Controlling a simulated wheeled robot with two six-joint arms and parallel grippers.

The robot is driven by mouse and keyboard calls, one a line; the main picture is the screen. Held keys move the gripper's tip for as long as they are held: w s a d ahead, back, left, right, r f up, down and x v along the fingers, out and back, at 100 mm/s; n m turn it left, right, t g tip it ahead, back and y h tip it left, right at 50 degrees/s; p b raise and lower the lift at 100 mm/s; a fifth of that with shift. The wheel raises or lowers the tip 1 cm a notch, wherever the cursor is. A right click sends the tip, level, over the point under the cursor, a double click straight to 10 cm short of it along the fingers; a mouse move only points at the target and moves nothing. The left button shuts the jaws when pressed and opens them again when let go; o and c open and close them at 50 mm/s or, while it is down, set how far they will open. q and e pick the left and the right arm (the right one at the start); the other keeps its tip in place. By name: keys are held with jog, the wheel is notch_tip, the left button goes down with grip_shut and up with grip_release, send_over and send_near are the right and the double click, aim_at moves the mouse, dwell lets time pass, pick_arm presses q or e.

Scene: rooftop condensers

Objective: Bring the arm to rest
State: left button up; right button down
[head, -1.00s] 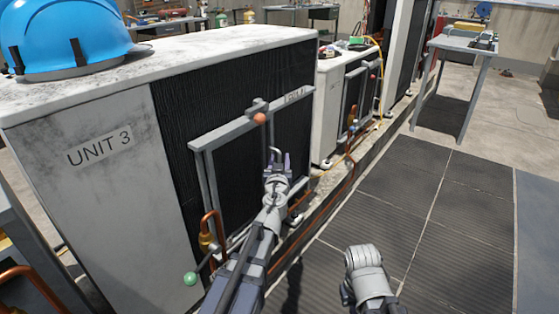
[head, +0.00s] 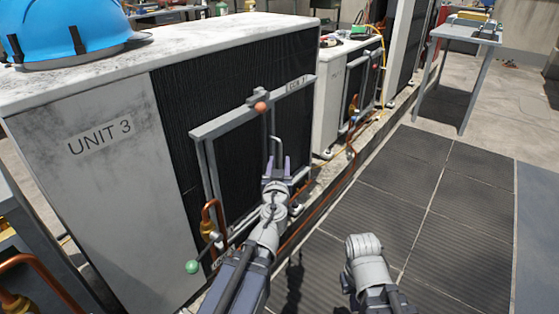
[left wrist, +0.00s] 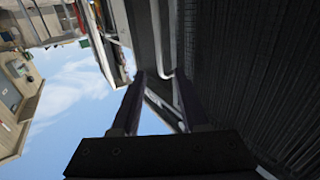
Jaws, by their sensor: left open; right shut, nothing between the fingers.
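My left gripper (head: 276,166) is open in front of the framed dark panel of the unit 3 condenser (head: 85,200). A bent grey rod handle (head: 273,128) hangs down at its fingertips. In the left wrist view the two dark fingers (left wrist: 160,82) stand apart. The rod (left wrist: 157,40) bends near the fingertips there; I cannot tell whether it touches them. My right arm (head: 366,265) shows only as a grey rounded link and a piece of arm at the bottom, over the dark walkway mats. Its fingers do not show.
An orange ball knob (head: 261,107) is on the panel's top bar, and a green ball (head: 192,267) ends a lever at lower left. Copper pipes (head: 207,220) run beside the panel. A blue helmet (head: 70,30) sits on the condenser. The walkway mats (head: 440,220) are clear.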

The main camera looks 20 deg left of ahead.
pick_arm(q)
jog(key=s+d+f+g+y+p, duration=0.1)
jog(key=s+d+f+g+p, duration=0.3)
jog(key=s+f+g, duration=0.65)
jog(key=s+d+f+m+g+h+p, duration=0.35)
jog(key=s+d+m+g, duration=0.35)
jog(key=s+d, duration=0.6)
notch_tip(320, 180, up, 36)
jog(key=s+p, duration=0.1)
jog(key=p, duration=3.5)
jog(key=shift+a+h+p, duration=0.3)
jog(key=shift+a+h, duration=0.05)
jog(key=shift+a, duration=0.1)
